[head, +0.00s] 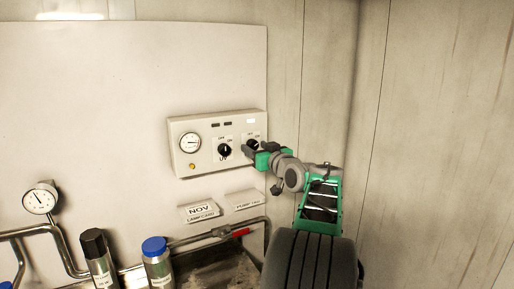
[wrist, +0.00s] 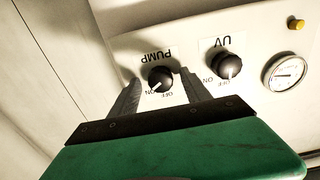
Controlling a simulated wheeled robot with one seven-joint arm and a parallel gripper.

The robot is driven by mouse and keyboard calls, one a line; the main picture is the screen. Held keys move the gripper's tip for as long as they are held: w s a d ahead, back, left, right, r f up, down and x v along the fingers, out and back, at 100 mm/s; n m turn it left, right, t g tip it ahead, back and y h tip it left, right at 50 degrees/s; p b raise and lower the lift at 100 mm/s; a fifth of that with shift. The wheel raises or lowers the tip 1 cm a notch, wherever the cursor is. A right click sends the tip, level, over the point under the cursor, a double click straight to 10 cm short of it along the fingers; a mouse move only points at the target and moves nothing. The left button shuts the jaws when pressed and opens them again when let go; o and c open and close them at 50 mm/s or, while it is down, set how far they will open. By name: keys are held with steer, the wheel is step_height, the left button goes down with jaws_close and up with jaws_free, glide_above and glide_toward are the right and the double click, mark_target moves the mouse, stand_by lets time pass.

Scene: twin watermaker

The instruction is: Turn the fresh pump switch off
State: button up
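The pump switch is a round black knob (wrist: 160,79) under the label PUMP, upside down in the wrist view, with ON and OFF printed beside it. Its white mark appears to point toward ON. My gripper (wrist: 158,82) is open, with one finger on each side of the knob; I cannot tell whether they touch it. In the head view the pump knob (head: 252,143) sits at the right of the white control box (head: 180,150), partly hidden by my gripper (head: 247,150).
The UV knob (head: 224,150) is close to the left of the pump knob, and a round gauge (head: 190,142) is farther left. Below are paper labels (head: 199,212), a red-handled valve (head: 240,233), pipes and bottles (head: 157,262). A wall corner stands to the right.

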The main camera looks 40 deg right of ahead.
jaws_close()
stand_by(0.4)
steer(key=shift+f+n+b, duration=0.2)
steer(key=shift+n+b, duration=0.1)
steer(key=shift+b, duration=0.35)
steer(key=n+b, duration=0.1)
steer(key=b, duration=0.1)
steer(key=n+b, duration=0.1)
steer(key=b, duration=0.2)
steer(key=n+b, duration=0.2)
steer(key=b, duration=0.1)
steer(key=shift+f, duration=0.25)
steer(key=n+b, duration=0.4)
steer(key=shift+d+r+b, duration=0.1)
steer(key=shift+r+b, duration=0.15)
steer(key=shift+b, duration=0.1)
steer(key=shift+r+n+b, duration=0.2)
steer(key=shift+n+b, duration=0.8)
steer(key=shift+n, duration=0.7)
